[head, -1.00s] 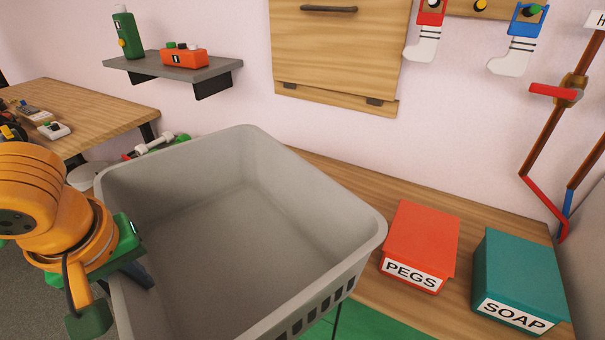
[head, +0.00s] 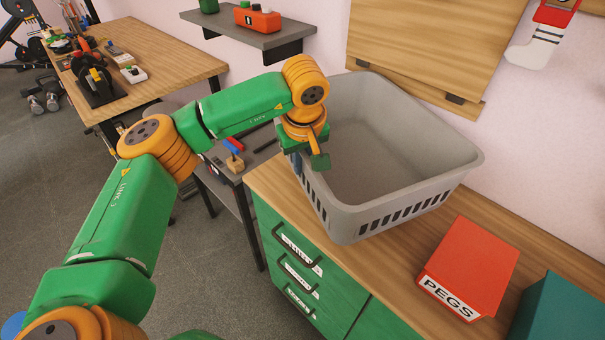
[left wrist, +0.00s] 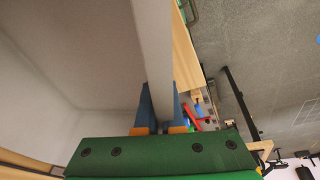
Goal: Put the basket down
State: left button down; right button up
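The empty grey basket (head: 405,205) is upright at the left part of the wooden counter (head: 500,250). Its underside is hidden, so I cannot tell whether it rests fully on the top. My left gripper (head: 298,166) is at the basket's left rim, pointing down. In the left wrist view its blue fingers (left wrist: 161,108) are on both sides of the basket's rim (left wrist: 153,45) and appear closed on it. My right gripper is not in view.
A red PEGS box (head: 470,262) and a teal box (head: 560,310) stand on the counter, right of the basket. A lower grey table (head: 250,160) with small items stands to the left. A wooden panel (head: 430,45) hangs behind. Some counter in front of the boxes is clear.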

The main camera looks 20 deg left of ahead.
pick_arm(q)
jog(key=x, duration=0.2)
jog(key=p+x, duration=0.1)
jog(key=x, duration=0.1)
jog(key=s+p+x, duration=0.1)
jog(key=x, duration=0.1)
jog(key=shift+d+f, duration=0.3)
jog(key=shift+s+f, duration=0.1)
jog(key=shift+f, duration=0.1)
jog(key=c, duration=1)
grip_release()
jog(key=shift+r, duration=0.1)
jog(key=shift+c, duration=0.2)
jog(key=shift+r, duration=0.1)
jog(key=b+v, duration=0.2)
jog(key=v, duration=1)
jog(key=shift+b, duration=0.3)
jog(key=shift+s+d, duration=0.15)
